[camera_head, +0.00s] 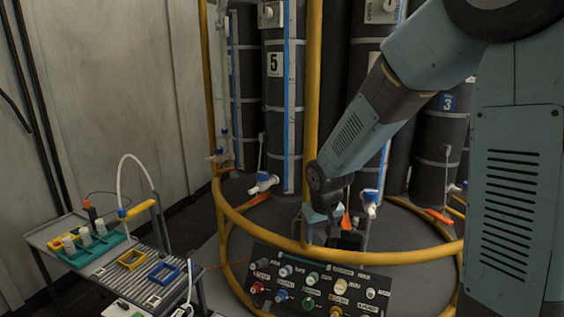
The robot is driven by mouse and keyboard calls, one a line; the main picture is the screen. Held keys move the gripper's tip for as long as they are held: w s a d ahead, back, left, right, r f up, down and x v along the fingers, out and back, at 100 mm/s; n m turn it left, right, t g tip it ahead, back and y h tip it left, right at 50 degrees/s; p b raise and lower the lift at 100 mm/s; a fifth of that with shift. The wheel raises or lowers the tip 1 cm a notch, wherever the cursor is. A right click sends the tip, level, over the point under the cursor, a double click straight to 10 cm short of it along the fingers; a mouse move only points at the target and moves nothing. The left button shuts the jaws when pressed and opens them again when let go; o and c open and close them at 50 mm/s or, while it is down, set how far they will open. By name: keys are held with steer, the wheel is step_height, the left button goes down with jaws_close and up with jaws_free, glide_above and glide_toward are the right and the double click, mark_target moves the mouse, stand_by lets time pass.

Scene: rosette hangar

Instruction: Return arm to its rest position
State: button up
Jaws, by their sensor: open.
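My arm reaches from the upper right down to the middle of the view. My gripper (331,236) hangs at its lower end, pointing down, open. It is just behind the yellow ring rail (400,257) and above the dark control panel (320,288) in the picture. The fingertips are small and dark, partly hidden by the rail and panel. I see no object held between them.
Yellow upright posts (314,80) and tall dark cylinders (275,130) with valves stand close behind my gripper. At the left, a metal cart (165,262) carries a green rack (92,247), yellow and blue frames and a curved white hose.

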steer(key=s+d+r+m+t, duration=0.1)
steer(key=s+d+r, duration=0.4)
steer(key=r, duration=0.1)
steer(key=s+d+r+m, duration=0.1)
steer(key=s+d+r, duration=0.35)
steer(key=r, duration=0.25)
steer(key=s+d+r, duration=0.2)
steer(key=s, duration=0.4)
steer(key=s+d+r+m+t, duration=0.1)
steer(key=s+d+r, duration=0.1)
steer(key=s, duration=0.4)
steer(key=shift+s+r+m, duration=0.3)
steer(key=shift+r, duration=0.5)
